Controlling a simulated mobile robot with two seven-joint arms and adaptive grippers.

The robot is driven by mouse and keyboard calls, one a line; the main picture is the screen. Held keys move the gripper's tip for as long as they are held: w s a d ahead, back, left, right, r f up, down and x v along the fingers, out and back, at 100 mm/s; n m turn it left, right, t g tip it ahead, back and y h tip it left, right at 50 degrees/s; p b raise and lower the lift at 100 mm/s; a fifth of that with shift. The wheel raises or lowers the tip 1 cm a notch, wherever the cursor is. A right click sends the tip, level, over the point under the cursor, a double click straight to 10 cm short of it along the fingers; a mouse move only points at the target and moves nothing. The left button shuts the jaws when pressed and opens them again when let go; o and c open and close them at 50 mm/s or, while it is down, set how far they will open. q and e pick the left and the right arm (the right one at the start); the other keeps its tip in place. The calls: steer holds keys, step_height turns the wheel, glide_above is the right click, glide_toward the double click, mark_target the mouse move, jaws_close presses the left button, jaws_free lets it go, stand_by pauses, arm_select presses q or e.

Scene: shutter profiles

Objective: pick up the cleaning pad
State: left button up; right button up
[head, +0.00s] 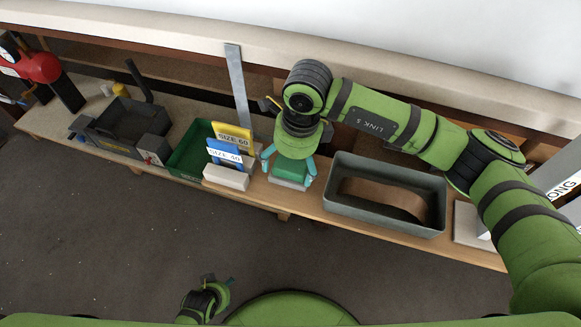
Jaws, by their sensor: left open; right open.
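A green block, which looks like the cleaning pad (290,171), sits near the front edge of the bench on a pale grey base. My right gripper (288,163) reaches down over it from above, open, with one teal finger at its left and one at its right. Whether the fingers touch the pad cannot be told. The gripper's body hides the pad's back part. My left gripper (222,288) is open and empty, low in the head view, in front of the bench and far from the pad.
A grey bin (383,213) holding a brown band stands close on the right. An upright metal strip (237,85) rises behind.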

mark_target(289, 168)
steer(key=f, duration=0.2)
steer(key=shift+a+f, duration=0.2)
steer(key=shift+f, duration=0.1)
steer(key=c, duration=1.3)
step_height(289, 168, up, 10)
steer(key=shift+r, duration=0.1)
steer(key=shift+c, duration=0.4)
